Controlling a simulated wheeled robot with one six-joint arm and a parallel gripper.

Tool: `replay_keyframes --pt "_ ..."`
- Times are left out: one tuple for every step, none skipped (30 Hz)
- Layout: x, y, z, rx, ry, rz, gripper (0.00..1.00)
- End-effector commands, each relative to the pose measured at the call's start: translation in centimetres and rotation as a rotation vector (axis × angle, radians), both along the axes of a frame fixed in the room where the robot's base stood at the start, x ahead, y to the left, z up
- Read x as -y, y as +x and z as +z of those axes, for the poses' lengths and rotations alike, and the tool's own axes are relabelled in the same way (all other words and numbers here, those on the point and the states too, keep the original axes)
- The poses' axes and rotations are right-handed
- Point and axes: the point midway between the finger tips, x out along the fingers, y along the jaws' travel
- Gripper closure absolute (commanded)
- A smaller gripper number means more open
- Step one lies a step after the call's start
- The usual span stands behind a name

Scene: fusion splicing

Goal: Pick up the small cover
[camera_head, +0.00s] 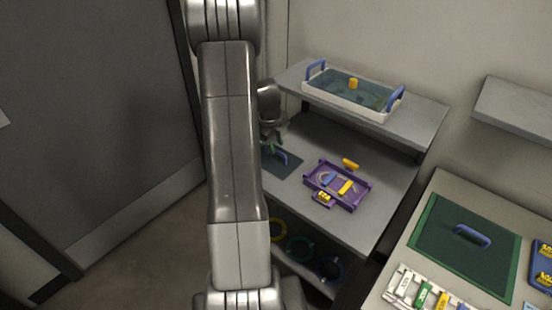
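A small dark flat panel with a blue handle (287,168) lies on the middle shelf, just right of my arm; it looks like the small cover. Its left part is hidden behind my arm. My gripper (274,142) is partly visible beside the arm link, close above the blue handle. Its fingers are small and dark here, so I cannot tell whether they touch the handle or are open or shut.
A purple tray (351,206) with yellow and blue parts stands right of the panel. A white tray (340,97) with blue handles sits on the upper shelf. A larger green panel (450,258) lies on the right table. Coloured rings (299,249) lie below.

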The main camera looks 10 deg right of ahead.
Motion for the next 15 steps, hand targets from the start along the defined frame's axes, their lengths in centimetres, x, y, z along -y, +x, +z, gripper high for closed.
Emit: replay_keyframes --pt "-0.1 -0.1 -0.7 -0.007 0.001 0.002 0.69" --pt "-0.2 -0.1 -1.1 -0.006 0.0 0.002 0.69" --pt "-0.2 -0.1 -1.7 -0.007 0.001 0.001 0.69" --pt "-0.3 0.0 -2.1 -0.006 0.001 0.001 0.69" --pt "-0.2 0.0 -2.5 -0.006 0.001 0.0 0.69" --pt "-0.1 0.1 -3.0 -0.006 0.001 0.0 0.69" --pt "0.0 0.2 -3.3 -0.004 0.0 0.0 0.69" --pt "0.0 0.2 -3.5 -0.004 0.001 0.001 0.69" --pt "0.0 0.2 -3.8 -0.004 0.0 0.0 0.69" --pt "0.1 0.3 -3.9 -0.004 0.0 0.0 0.69" --pt "0.1 0.3 -4.1 -0.003 0.0 0.001 0.69" --pt "0.1 0.3 -4.2 -0.003 0.0 0.001 0.69" --pt "0.1 0.3 -4.2 -0.002 0.001 0.001 0.69" --pt "0.1 0.3 -4.2 -0.002 0.0 0.001 0.69" --pt "0.1 0.3 -4.2 -0.002 0.0 0.001 0.69"
